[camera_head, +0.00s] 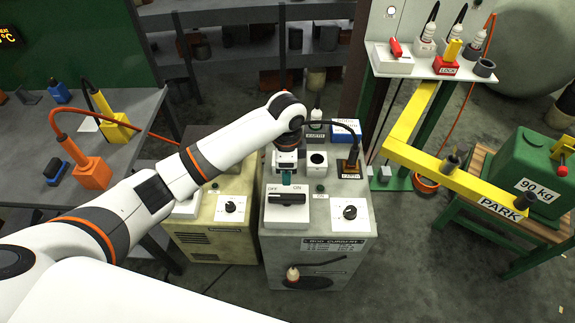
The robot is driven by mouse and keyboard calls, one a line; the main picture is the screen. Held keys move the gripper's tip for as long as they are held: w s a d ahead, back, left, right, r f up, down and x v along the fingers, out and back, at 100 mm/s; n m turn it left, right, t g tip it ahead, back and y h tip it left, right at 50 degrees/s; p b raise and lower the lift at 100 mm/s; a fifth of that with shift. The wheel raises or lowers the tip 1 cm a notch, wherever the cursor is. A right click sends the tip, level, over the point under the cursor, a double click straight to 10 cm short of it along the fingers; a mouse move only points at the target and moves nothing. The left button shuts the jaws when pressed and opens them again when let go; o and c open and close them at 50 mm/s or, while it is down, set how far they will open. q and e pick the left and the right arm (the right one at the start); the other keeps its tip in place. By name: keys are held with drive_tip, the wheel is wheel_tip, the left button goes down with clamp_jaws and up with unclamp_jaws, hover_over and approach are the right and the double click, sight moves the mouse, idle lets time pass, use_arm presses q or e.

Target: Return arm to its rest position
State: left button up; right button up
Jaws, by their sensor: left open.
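My white left arm reaches in from the lower left across the middle of the view. Its left gripper (286,178) points down over the top of the grey cabinet (318,275), just behind the OFF/ON switch panel (287,205). The gripper is open, with a teal part showing at its tips. I cannot tell whether it touches the cabinet top. The arm hides part of the beige cabinet (212,243). My right gripper does not show.
A grey table (130,150) at left holds orange (92,172) and yellow (115,128) blocks with cables. At right are a yellow PARK beam (430,165) and a green 90 kg weight (530,185). Shelves (245,50) stand behind. Floor is open in front right.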

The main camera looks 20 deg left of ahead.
use_arm(q)
drive_tip(key=s+d+f+n+t+h, duration=0.1)
drive_tip(key=s+d+f+n, duration=0.1)
drive_tip(key=s, duration=0.5)
drive_tip(key=s+d+f+n+t+h, duration=0.1)
drive_tip(key=s+d+f+n+h, duration=0.15)
drive_tip(key=s, duration=0.35)
drive_tip(key=s+a+r+n+t+y, duration=0.25)
drive_tip(key=s+a+n, duration=0.65)
drive_tip(key=s, duration=0.5)
wheel_tip(320, 180, down, 29)
drive_tip(key=s+m+g+b, duration=0.1)
drive_tip(key=g+b, duration=0.1)
drive_tip(key=b, duration=0.1)
drive_tip(key=s+a+f, duration=0.2)
drive_tip(key=s+f, duration=0.6)
drive_tip(key=f, duration=0.1)
drive_tip(key=s+a+f+g+y+b, duration=0.1)
drive_tip(key=s+f, duration=0.7)
drive_tip(key=shift+s+a+f, duration=0.2)
drive_tip(key=shift+a+f, duration=0.15)
drive_tip(key=shift+a, duration=0.05)
